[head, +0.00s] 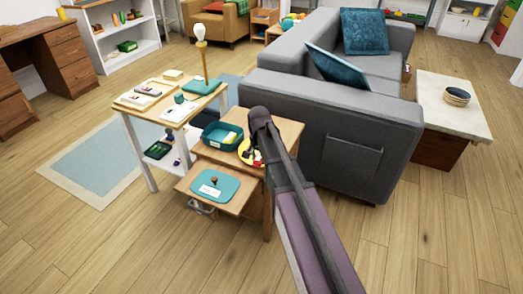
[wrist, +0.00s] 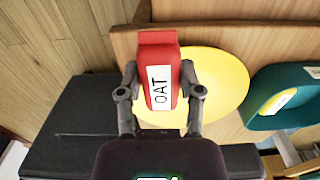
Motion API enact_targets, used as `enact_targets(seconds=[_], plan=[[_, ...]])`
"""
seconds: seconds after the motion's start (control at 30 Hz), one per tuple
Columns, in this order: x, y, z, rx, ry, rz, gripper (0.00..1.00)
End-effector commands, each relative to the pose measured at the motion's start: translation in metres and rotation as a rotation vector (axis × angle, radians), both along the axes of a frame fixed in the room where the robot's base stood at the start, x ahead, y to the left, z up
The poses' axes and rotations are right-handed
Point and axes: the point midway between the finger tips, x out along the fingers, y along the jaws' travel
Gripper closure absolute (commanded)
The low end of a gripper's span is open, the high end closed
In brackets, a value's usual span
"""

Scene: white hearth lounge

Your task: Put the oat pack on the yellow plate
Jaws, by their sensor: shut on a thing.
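The oat pack (wrist: 158,45) is a red carton with a white OAT label. My gripper (wrist: 159,70) is shut on it, one finger on each side, in the wrist view. The yellow plate (wrist: 222,88) lies behind the pack in that view, and the pack covers its left part. I cannot tell whether the pack touches the plate. In the head view the plate (head: 244,150) sits on a small wooden cabinet, and my arm hides much of it and nearly all of the pack.
A teal bin (wrist: 262,112) stands right of the plate in the wrist view; in the head view it is left of it (head: 213,142). A pulled-out board (head: 237,201) bears a teal tray (head: 228,190). A grey sofa (head: 345,125) stands close on the right. A cluttered table (head: 148,117) is at the left.

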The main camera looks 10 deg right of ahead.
Motion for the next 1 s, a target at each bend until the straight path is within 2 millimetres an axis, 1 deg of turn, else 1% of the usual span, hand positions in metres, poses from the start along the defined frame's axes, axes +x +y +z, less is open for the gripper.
enact_targets(seconds=[0.03,0.1,0.4,0.5,0.67,1.0], plan=[[0.015,-0.003,-0.002,0.0,0.0,-0.001,0.99],[0.028,-0.006,-0.003,0.0,0.0,-0.002,0.99],[0.08,-0.02,-0.008,0.0,0.0,-0.001,0.99],[0.092,-0.024,-0.009,0.0,0.0,-0.001,0.99],[0.099,-0.026,-0.01,0.0,0.0,-0.002,0.99],[0.099,-0.027,-0.01,0.0,0.0,-0.002,0.99]])
